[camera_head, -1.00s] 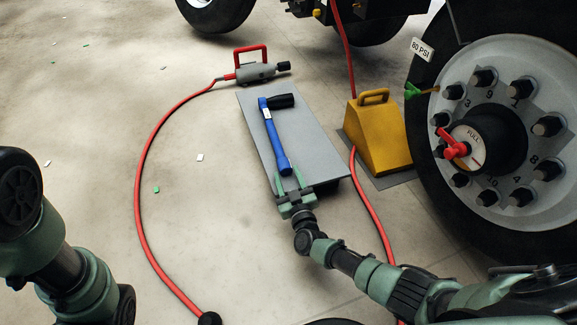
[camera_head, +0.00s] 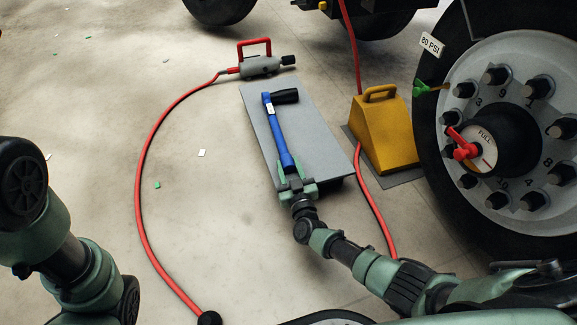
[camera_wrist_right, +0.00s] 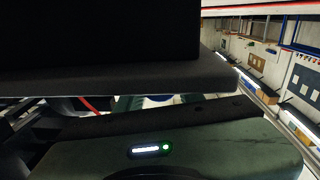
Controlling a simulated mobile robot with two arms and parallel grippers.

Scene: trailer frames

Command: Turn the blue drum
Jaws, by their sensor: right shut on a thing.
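A blue tool with a long rounded handle (camera_head: 280,135) and a black head lies on a grey board (camera_head: 315,125) in the head view. No blue drum as such shows; this tool is the only clearly blue thing near me. My right gripper (camera_head: 290,177) is shut on the near end of the blue handle, above the board's near edge. In the right wrist view, dark surfaces fill most of the picture and hide the grip. My left arm shows at the left edge of the head view, but its gripper is out of view.
A big wheel (camera_head: 532,190) with lug nuts and a red hub pointer (camera_head: 461,144) stands at right. A yellow chock (camera_head: 383,135) sits beside the board. A grey tool with red handle (camera_head: 260,66) lies behind. Red hoses (camera_head: 142,190) cross the floor. Floor at left is mostly clear.

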